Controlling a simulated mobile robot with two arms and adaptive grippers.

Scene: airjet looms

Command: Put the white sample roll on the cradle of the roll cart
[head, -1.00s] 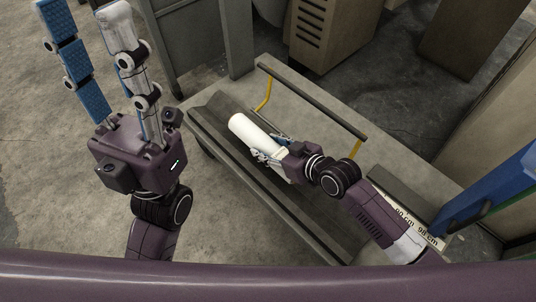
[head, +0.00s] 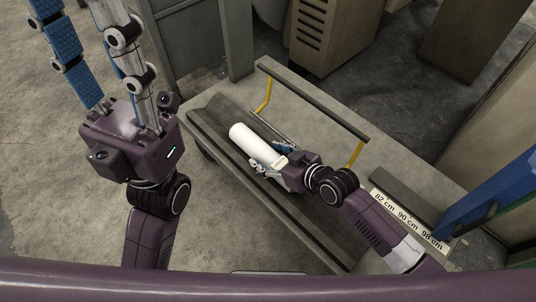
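The white sample roll (head: 252,143) lies lengthwise along the dark trough-shaped cradle (head: 213,115) of the roll cart (head: 195,133). My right gripper (head: 274,157) is at the roll's near right end. Its fingers stand apart on either side of the roll, and the blue pad of the upper finger shows beside it. Any small gap between fingers and roll is hard to see. My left gripper (head: 85,35) is off to the left of the cart, empty, with its fingers spread upward and their tips cut off by the top edge.
A raised dark bar (head: 312,100) on yellow posts (head: 355,153) runs along the cart's far side. A label strip with centimetre marks (head: 408,218) is at the cart's right end. Grey and beige cabinets (head: 333,35) stand behind. Bare concrete floor lies at left.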

